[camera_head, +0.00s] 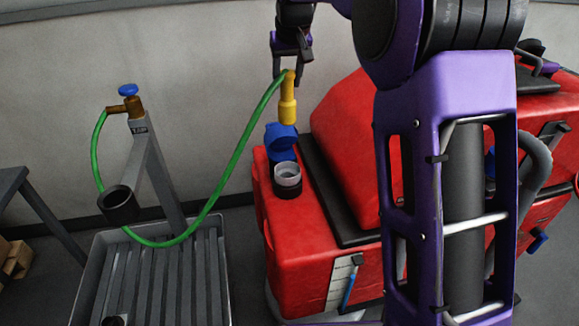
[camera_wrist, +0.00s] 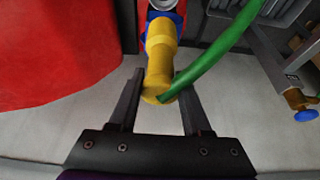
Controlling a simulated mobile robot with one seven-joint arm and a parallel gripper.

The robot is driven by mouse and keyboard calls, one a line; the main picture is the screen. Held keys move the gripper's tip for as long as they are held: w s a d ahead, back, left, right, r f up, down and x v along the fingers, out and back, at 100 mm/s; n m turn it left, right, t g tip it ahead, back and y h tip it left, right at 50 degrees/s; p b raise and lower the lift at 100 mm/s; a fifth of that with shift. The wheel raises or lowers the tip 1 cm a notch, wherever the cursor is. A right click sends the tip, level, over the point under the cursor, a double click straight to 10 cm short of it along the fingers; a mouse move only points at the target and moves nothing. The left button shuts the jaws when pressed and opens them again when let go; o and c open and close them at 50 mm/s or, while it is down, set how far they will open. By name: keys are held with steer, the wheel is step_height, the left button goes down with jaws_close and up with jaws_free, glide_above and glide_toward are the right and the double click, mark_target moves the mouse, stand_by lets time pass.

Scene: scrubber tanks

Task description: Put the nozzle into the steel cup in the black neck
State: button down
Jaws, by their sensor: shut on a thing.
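The yellow nozzle (camera_head: 287,105) hangs on the end of the green hose. My gripper (camera_head: 291,72) is shut on the nozzle at its upper end, and the nozzle points downward. In the wrist view the nozzle (camera_wrist: 160,65) shows between the two fingers of my gripper (camera_wrist: 158,95). The steel cup (camera_head: 288,173) sits in the black neck (camera_head: 288,190) on top of the red scrubber tank (camera_head: 290,235). A blue cap (camera_head: 281,140) stands open behind the neck. The nozzle tip is above the cap and neck, apart from the cup.
The green hose (camera_head: 222,185) loops from my gripper down to a tap (camera_head: 133,105) with a blue handle on a grey post. A black ring holder (camera_head: 118,204) is on the post. A grey slatted tray (camera_head: 150,280) stands below. My arm hides part of the red machine.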

step_height(320, 180, down, 23)
steer(key=b, duration=0.3)
steer(key=shift+b, duration=0.3)
steer(key=shift+f, duration=0.25)
steer(key=shift+c, duration=1.8)
jaws_free()
steer(key=shift+r, duration=0.15)
steer(key=a+p+v, duration=0.1)
steer(key=v, duration=1.1)
steer(key=shift+d, duration=0.45)
